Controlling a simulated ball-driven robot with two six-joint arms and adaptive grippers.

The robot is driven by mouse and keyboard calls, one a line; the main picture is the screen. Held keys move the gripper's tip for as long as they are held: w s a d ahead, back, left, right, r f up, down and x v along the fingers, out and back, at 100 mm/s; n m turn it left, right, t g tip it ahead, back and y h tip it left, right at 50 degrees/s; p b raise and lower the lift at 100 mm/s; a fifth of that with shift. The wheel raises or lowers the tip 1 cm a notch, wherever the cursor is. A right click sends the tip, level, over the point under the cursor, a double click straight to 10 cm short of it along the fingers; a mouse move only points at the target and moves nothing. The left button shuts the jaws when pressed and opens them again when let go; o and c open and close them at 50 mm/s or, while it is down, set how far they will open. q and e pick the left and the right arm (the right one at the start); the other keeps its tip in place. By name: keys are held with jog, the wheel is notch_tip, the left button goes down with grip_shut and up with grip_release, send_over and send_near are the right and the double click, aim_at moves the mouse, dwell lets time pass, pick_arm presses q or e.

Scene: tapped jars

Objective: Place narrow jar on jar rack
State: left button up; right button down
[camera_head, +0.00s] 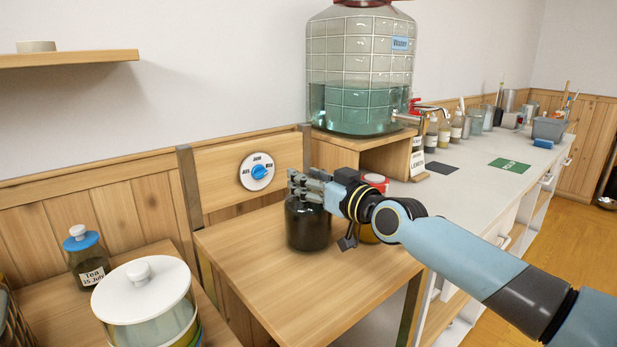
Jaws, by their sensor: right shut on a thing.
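My right gripper (306,187) is shut at the top of a dark jar (308,226), its arm coming in from the right. The jar is upright over the wooden stand (250,262); I cannot tell whether its base touches the top. A second jar with a red lid (376,182) and an amber body is mostly hidden behind my right gripper and wrist. I cannot tell for sure which jar is the narrow one, or which piece is the jar rack. My left gripper is out of view.
A dial with a blue knob (259,172) is on the stand's back panel. A large water dispenser (358,75) stands behind. At the lower left are a tea jar (91,264) and a white-lidded pot (141,292). A long counter (480,185) with bottles runs right. The stand's front left is clear.

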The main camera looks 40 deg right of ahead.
jog(key=shift+r, duration=0.2)
jog(key=shift+f, duration=0.15)
jog(key=c, duration=0.7)
grip_release()
jog(key=shift+s+f, duration=0.1)
jog(key=shift+f, duration=0.05)
jog(key=s+p, duration=0.2)
jog(key=s, duration=0.2)
jog(key=s+p, duration=0.2)
jog(key=s, duration=0.2)
jog(key=s+d+p, duration=0.1)
jog(key=s+p, duration=0.1)
jog(key=s, duration=0.2)
